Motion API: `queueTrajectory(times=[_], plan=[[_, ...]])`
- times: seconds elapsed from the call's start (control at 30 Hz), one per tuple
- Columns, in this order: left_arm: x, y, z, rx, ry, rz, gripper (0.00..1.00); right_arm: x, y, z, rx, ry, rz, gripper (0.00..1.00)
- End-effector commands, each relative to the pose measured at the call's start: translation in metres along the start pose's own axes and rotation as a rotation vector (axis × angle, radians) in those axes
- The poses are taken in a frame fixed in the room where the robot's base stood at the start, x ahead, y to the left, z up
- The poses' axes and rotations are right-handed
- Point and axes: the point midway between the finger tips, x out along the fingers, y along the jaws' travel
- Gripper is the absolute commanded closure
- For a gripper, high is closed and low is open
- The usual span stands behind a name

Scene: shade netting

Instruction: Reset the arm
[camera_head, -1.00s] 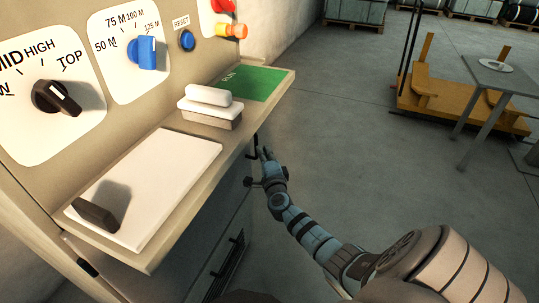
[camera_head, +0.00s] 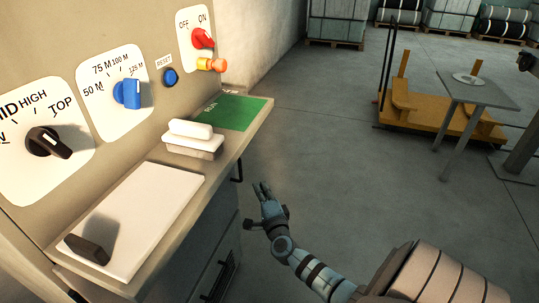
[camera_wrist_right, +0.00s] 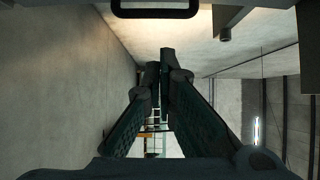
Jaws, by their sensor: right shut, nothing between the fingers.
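My right arm comes in from the lower right of the head view. Its gripper (camera_head: 262,190) hangs in free space beside the front edge of the control cabinet's shelf, apart from it. In the right wrist view the two dark fingers (camera_wrist_right: 159,75) come together at their tips, shut with nothing between them. My left gripper is not in the head view.
The control panel has a black knob (camera_head: 48,142), a blue knob (camera_head: 128,93), a blue reset button (camera_head: 170,77) and a red switch (camera_head: 202,39). The shelf holds a white-grey block (camera_head: 193,138), a black block (camera_head: 90,250) and a green pad (camera_head: 235,111). An orange cart (camera_head: 425,118) stands beyond open floor.

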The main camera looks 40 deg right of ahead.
Motion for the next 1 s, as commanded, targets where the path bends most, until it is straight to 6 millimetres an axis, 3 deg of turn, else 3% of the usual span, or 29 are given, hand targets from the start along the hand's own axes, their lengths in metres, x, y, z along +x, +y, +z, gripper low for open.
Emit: queueTrajectory(times=[0.1,0.2,0.5,0.6,0.67,0.77,0.8,0.87,0.9,0.97,1.0], plan=[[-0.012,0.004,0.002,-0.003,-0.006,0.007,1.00,-0.028,-0.002,0.001,0.001,0.000,0.002,1.00],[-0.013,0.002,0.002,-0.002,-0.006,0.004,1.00,-0.042,0.000,0.001,0.000,0.002,0.003,1.00],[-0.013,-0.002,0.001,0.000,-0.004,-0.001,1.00,-0.046,0.001,0.001,-0.005,0.000,0.001,1.00],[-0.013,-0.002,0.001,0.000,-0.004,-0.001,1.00,-0.048,0.009,0.016,-0.149,-0.076,0.016,1.00],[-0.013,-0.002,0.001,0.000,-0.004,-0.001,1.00,-0.054,0.038,0.028,-0.367,-0.169,0.058,1.00],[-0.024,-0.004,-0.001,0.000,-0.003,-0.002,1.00,-0.091,0.113,0.039,-0.772,-0.373,0.201,1.00],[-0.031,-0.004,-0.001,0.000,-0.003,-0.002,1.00,-0.116,0.147,0.038,-0.932,-0.472,0.275,1.00],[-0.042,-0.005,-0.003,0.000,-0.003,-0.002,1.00,-0.162,0.196,0.030,-1.148,-0.635,0.390,1.00],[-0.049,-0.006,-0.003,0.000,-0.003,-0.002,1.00,-0.198,0.224,0.020,-1.274,-0.748,0.466,1.00],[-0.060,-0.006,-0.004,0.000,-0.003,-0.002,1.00,-0.254,0.258,0.002,-1.434,-0.921,0.572,1.00],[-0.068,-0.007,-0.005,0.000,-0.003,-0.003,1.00,-0.293,0.274,-0.011,-1.518,-1.034,0.637,1.00]])
